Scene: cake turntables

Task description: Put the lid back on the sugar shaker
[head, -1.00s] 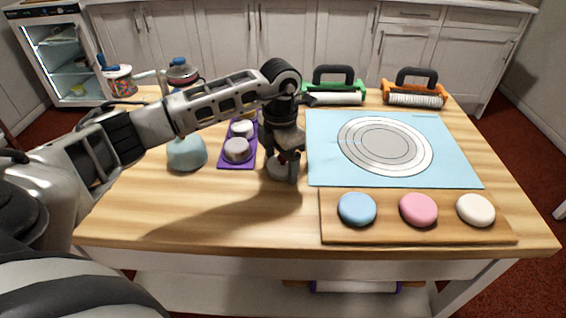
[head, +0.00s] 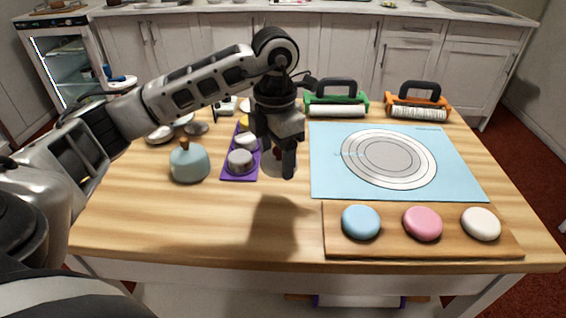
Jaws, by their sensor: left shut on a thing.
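My left gripper (head: 281,160) reaches down over the table, right of the purple tray. It is shut on a small pale thing (head: 268,165) with a dark reddish top, mostly hidden behind its fingers. I cannot tell whether this is the lid. The gripper's shadow lies on the wood below and in front. Several small round containers stand on the purple tray (head: 228,175); the front one (head: 240,161) has a silvery top. I cannot tell which thing is the sugar shaker. My right gripper is not in view.
A teal pot (head: 190,164) with a brown knob stands at left. A light-blue mat (head: 325,185) and a wooden board (head: 345,247) with three coloured discs lie right. Green (head: 310,109) and orange (head: 396,111) roller holders stand behind. The front-left wood is clear.

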